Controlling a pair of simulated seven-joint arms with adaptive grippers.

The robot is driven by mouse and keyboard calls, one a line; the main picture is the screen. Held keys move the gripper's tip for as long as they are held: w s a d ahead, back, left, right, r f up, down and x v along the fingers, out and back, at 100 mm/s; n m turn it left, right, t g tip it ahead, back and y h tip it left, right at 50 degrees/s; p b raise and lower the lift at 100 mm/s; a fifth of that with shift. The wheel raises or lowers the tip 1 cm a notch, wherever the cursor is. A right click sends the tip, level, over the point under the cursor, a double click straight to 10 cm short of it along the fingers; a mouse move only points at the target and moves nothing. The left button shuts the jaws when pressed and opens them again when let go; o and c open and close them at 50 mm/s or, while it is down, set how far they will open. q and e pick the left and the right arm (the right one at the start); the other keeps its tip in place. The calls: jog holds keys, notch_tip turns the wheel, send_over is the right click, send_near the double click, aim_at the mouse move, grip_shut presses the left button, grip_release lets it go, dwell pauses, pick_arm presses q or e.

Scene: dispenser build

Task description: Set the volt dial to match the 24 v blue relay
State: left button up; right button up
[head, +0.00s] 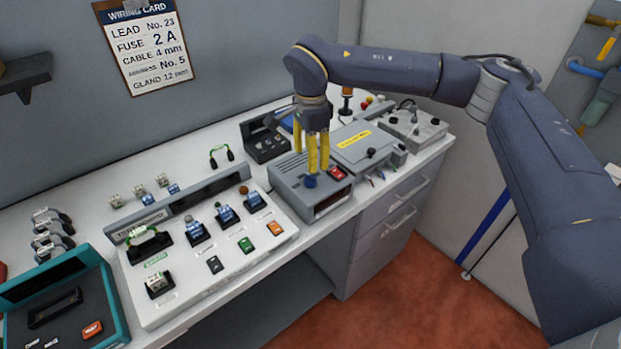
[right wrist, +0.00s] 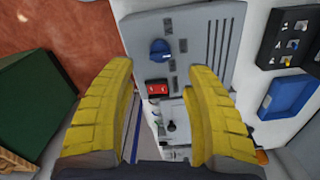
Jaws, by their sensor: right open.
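A blue dial (head: 310,181) stands on top of a grey box (head: 284,176), beside a red button (head: 338,173). In the right wrist view the dial (right wrist: 160,50) is ahead of the fingertips, with the red button (right wrist: 157,88) nearer. My right gripper (head: 318,168) points down over the box with its yellow fingers close to the dial; in the wrist view the fingers (right wrist: 165,75) are apart and empty. Several blue-and-grey relays sit on the white test board (head: 210,275), such as one relay (head: 226,214); their voltage markings are too small to read. My left gripper is not visible.
A wiring card (head: 150,45) hangs on the wall. A teal tester (head: 70,300) stands at the near left. A grey lidded box (head: 362,140) with a yellow label and a control box (head: 412,125) stand right of the dial's box. Small parts lie behind the board.

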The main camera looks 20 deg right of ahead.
aim_at(311, 176)
jog(key=shift+f, duration=3.95)
jog(key=shift+c, duration=0.4)
grip_shut()
